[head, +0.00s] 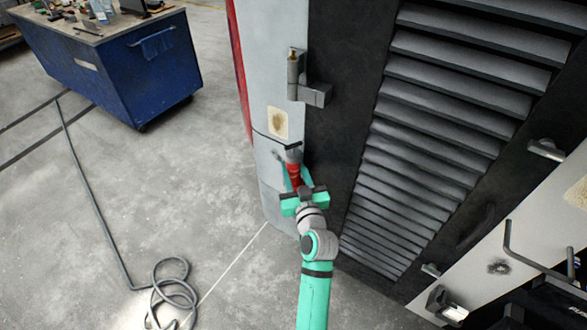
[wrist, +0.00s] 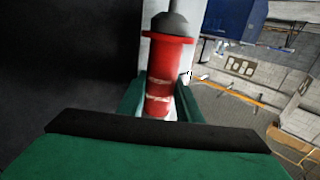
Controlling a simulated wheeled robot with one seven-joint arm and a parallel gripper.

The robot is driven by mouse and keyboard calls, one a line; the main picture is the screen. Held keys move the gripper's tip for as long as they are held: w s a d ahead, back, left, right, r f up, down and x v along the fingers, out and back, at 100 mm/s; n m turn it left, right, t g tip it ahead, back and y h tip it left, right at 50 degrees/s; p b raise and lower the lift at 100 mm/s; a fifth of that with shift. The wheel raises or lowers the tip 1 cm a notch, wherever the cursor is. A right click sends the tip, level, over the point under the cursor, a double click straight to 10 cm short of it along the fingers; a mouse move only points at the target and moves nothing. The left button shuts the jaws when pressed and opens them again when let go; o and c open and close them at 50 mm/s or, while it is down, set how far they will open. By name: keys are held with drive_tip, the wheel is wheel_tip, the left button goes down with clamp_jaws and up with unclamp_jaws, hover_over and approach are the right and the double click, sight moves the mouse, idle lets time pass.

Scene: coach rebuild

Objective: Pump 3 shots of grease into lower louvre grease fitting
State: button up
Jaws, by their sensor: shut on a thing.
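My gripper (head: 292,184) is shut on a red grease gun (head: 294,172) with a grey head, held upright in front of the pale door-edge panel. In the wrist view the red barrel (wrist: 160,85) stands between my two green fingers (wrist: 160,105), its grey cone-shaped head at the top edge. A grey hinge (head: 294,75) with a small brass-coloured fitting (head: 292,52) on top sits higher on the panel, apart from the gun. The louvres (head: 450,110) are to the right. Any fitting near the gun's head is hidden or too small to tell.
A cream square with a brown stain (head: 278,122) is on the panel just above the gun. A blue workbench (head: 130,70) stands at upper left. A grey hose (head: 172,285) lies coiled on the floor. The floor between bench and coach is mostly clear.

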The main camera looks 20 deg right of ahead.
sight(295, 161)
drive_tip(key=shift+f, duration=0.95)
idle(1.1)
drive_tip(key=shift+r, duration=0.7)
idle(3.9)
drive_tip(key=shift+r, duration=0.4)
drive_tip(key=shift+r, duration=2.45)
